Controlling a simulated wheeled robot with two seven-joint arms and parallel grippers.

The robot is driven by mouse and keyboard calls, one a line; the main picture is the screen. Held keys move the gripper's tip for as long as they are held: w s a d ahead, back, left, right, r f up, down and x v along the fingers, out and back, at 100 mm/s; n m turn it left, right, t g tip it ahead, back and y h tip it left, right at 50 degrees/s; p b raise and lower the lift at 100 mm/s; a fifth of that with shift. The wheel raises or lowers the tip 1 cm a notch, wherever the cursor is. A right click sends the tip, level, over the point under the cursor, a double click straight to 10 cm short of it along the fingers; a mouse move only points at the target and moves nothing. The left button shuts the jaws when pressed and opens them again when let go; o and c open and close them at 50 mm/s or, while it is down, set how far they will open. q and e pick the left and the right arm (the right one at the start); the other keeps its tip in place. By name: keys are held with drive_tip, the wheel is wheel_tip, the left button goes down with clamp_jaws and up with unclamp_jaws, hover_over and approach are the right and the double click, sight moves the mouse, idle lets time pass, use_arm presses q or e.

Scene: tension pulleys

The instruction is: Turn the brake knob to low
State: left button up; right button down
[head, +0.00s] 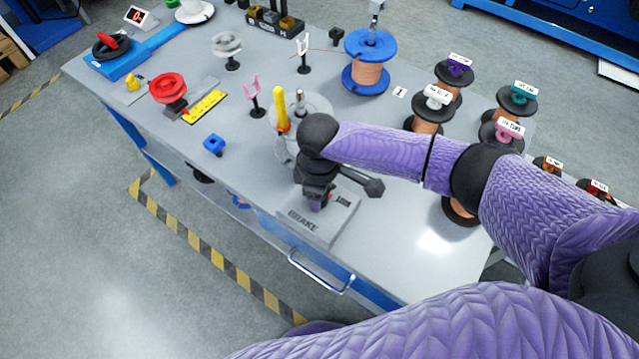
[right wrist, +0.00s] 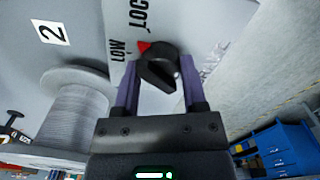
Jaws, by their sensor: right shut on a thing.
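The brake box is a grey plate (head: 312,232) marked BRAKE near the table's front edge. My right gripper (head: 317,201) is over it, pointing down, and hides most of the knob in the head view. In the right wrist view, the black round knob (right wrist: 157,68) sits between the two purple fingers of my right gripper (right wrist: 157,80), which is shut on it. A red mark (right wrist: 144,46) shows at the knob's upper left, close to the word LOW (right wrist: 117,51). My left gripper is not in view.
A yellow-handled tool (head: 281,110) and a round metal piece stand just behind the brake box. Several copper spools, one on a blue reel (head: 369,62), stand at the back and right. A blue block (head: 214,145) lies to the left. The front right tabletop is clear.

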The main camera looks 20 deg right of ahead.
drive_tip(key=shift+r+n, duration=0.2)
drive_tip(key=shift+n, duration=0.3)
drive_tip(key=shift+n+p, duration=0.65)
drive_tip(key=shift+n, duration=0.25)
drive_tip(key=shift+f+n+p, duration=0.15)
drive_tip(key=shift+n+p, duration=0.4)
drive_tip(key=shift+n, duration=1.25)
drive_tip(key=shift+c, duration=0.7)
unclamp_jaws()
